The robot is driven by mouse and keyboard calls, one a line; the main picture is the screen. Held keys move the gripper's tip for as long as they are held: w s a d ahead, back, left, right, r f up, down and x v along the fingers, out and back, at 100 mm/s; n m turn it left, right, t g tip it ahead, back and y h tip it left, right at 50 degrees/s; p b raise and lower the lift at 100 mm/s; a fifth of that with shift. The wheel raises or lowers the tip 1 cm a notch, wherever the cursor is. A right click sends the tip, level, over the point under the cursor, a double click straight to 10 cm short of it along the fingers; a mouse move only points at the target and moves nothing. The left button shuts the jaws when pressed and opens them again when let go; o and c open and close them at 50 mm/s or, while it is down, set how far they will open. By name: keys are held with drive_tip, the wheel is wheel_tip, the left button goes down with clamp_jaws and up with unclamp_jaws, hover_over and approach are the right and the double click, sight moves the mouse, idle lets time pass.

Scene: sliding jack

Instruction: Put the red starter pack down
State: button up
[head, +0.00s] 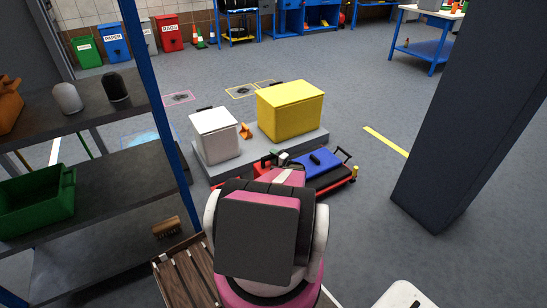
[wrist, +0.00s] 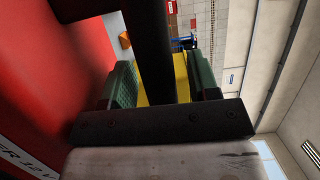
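The red starter pack (wrist: 55,70) fills the left of the wrist view as a large red face, with part of a "12V" label at the lower left. A thick black bar (wrist: 150,50), which looks like its handle, crosses close before my gripper. My gripper (wrist: 162,85) has green pads set apart. In the head view my arm hides most of the pack. I cannot tell whether the pack rests on anything.
A grey platform (head: 205,171) carries a white box (head: 215,138) and a yellow box (head: 290,110). A blue item (head: 322,172) on a red base lies right of my gripper. Shelving (head: 110,185) stands left and a grey pillar (head: 465,130) right.

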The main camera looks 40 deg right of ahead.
drive_tip(key=shift+r, duration=0.1)
drive_tip(key=shift+s, duration=0.35)
drive_tip(key=s+d, duration=0.2)
drive_tip(key=s, duration=0.9)
drive_tip(key=shift+s+d, duration=0.1)
drive_tip(key=shift+d, duration=0.05)
